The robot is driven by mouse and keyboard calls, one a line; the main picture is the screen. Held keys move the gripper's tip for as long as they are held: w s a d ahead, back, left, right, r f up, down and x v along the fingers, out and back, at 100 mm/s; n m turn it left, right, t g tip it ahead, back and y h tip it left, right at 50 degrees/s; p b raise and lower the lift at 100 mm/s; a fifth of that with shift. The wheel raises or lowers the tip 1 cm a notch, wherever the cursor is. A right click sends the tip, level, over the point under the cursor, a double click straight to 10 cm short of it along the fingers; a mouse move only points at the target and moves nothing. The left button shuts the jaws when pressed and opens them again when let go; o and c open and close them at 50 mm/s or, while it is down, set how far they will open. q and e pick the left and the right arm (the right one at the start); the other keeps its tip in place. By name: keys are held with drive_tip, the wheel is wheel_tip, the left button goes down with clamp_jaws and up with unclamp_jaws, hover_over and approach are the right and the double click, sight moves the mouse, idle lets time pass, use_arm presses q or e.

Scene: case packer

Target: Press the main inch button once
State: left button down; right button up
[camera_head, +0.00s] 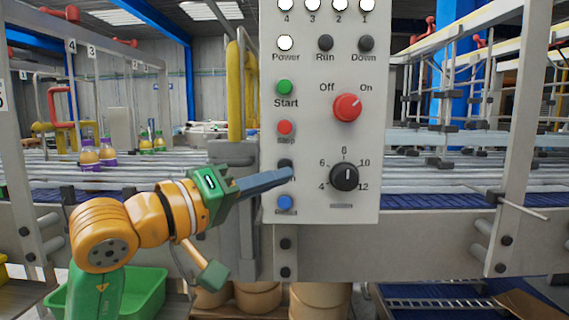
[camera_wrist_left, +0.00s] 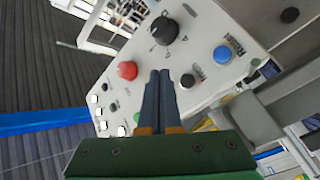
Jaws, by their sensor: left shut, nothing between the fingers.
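The control panel (camera_head: 320,120) stands upright in the middle of the head view. The black inch button (camera_head: 285,164) sits between the red stop button (camera_head: 285,127) and the blue button (camera_head: 285,202), its label partly covered by my fingers. My left gripper (camera_head: 291,173) is shut and empty, its fingertips in front of the panel at the lower edge of the inch button. In the left wrist view the black button (camera_wrist_left: 187,80) shows just right of the closed fingertips (camera_wrist_left: 160,75). I cannot tell whether they touch it. My right gripper is not in view.
The panel also carries a green start button (camera_head: 285,87), a red off/on knob (camera_head: 347,107) and a black dial (camera_head: 344,177). Conveyor rollers (camera_head: 440,181) run on both sides. A green bin (camera_head: 135,290) stands below at the left.

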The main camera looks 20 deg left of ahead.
sight(285, 166)
use_arm(q)
drive_tip(key=shift+w+a+p, duration=0.25)
drive_tip(key=shift+w, duration=0.5)
drive_tip(key=shift+w+a+p, duration=0.2)
drive_tip(key=shift+w+p, duration=0.05)
drive_tip(key=shift+w, duration=0.55)
drive_tip(key=shift+w+a+p, duration=0.25)
drive_tip(key=shift+w, duration=0.5)
drive_tip(key=shift+w, duration=0.1)
drive_tip(key=shift+w, duration=0.3)
